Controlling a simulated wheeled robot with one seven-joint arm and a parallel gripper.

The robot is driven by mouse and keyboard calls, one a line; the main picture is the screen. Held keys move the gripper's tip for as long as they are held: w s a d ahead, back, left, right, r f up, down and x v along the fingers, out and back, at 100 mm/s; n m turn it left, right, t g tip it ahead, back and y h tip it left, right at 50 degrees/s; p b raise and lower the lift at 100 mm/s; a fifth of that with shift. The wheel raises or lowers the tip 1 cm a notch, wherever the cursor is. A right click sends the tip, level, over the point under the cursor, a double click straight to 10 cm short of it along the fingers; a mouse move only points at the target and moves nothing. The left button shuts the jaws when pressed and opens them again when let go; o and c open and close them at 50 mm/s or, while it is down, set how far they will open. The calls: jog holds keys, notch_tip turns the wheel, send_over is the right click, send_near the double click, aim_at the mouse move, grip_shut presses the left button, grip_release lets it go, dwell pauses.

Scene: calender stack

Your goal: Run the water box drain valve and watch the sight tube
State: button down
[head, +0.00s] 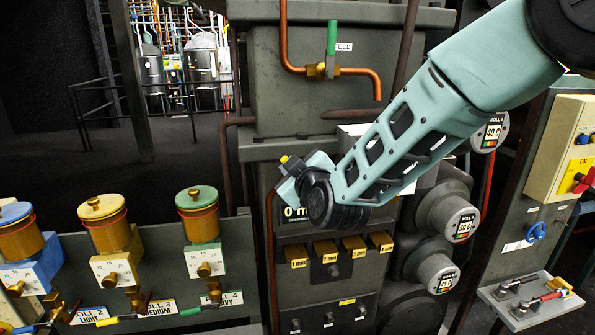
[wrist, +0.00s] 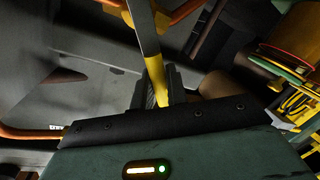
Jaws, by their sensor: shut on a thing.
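My gripper (wrist: 162,88) is shut on a lever handle (wrist: 157,78) in the wrist view. The handle has a yellow grip, and a flat grey metal arm runs up from it to the top edge. Brass-coloured fittings show at the top there. In the head view my arm reaches in from the upper right across the grey cabinet. Its end is beside the cabinet's lower front, with a small yellow piece (head: 284,158) showing at its tip. My wrist hides most of the grasp there. I cannot make out a sight tube or water level in either view.
A green-handled valve (head: 331,45) marked FEED sits on a copper pipe (head: 374,78) above my wrist. Oilers with knobs (head: 199,215) stand at left, rolls (head: 460,225) at right. A beige box with a red switch (head: 582,180) is far right.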

jog(key=shift+s+a+f+n, duration=0.15)
jog(key=shift+a+f+n, duration=0.3)
jog(key=shift+n, duration=0.45)
jog(key=c, duration=1.4)
grip_release()
jog(key=shift+c, duration=0.2)
jog(key=shift+s, duration=0.15)
jog(key=b+v, duration=0.5)
jog(key=v, duration=1.2)
jog(key=shift+b, duration=0.35)
jog(key=shift+s+a+r, duration=0.1)
jog(key=shift+r, duration=0.1)
dwell(2.7)
